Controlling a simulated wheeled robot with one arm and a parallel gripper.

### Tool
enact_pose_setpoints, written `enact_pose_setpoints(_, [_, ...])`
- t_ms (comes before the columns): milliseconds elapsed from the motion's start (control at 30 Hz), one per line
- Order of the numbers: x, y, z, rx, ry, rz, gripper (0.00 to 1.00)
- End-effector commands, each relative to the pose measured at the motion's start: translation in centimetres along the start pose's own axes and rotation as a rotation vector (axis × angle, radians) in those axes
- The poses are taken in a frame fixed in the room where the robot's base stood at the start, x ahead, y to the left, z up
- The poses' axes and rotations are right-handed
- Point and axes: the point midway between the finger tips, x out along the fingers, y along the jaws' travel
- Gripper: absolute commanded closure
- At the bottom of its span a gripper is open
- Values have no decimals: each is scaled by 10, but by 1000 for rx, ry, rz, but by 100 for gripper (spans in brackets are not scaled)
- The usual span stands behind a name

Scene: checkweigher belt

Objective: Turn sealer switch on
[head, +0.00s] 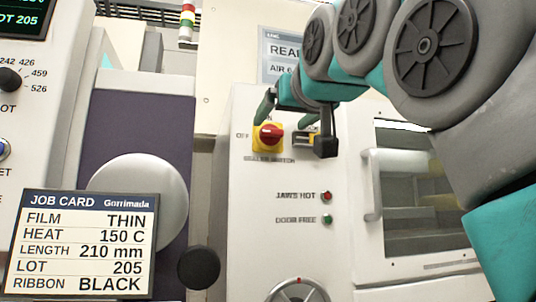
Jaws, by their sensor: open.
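The sealer switch (269,136) is a red rotary knob on a yellow square plate on the white machine's front panel. Its red handle looks roughly level, toward the OFF label on its left. The upper label is partly hidden by a finger, with only an N showing. The label below starts with SEALER. My gripper (292,134) is open in front of the panel. One finger overlaps the upper edge of the yellow plate. The other finger is right of the switch. Nothing is seen between the fingers being held; whether either finger touches the panel cannot be told.
A job card (84,245) stands at the front left. Below the switch are a red JAWS HOT lamp (327,196), a green DOOR FREE lamp (327,219) and a dial (298,292). A windowed door with a handle (371,185) is on the right, partly behind my arm.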

Motion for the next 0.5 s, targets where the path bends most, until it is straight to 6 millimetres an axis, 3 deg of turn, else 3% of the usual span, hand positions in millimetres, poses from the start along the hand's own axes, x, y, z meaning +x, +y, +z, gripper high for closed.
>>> enact_pose_setpoints(167, [9, 0, 1, 0, -2, 0, 11])
enact_pose_setpoints(500, [45, 0, 2, 1, -5, -1, 11])
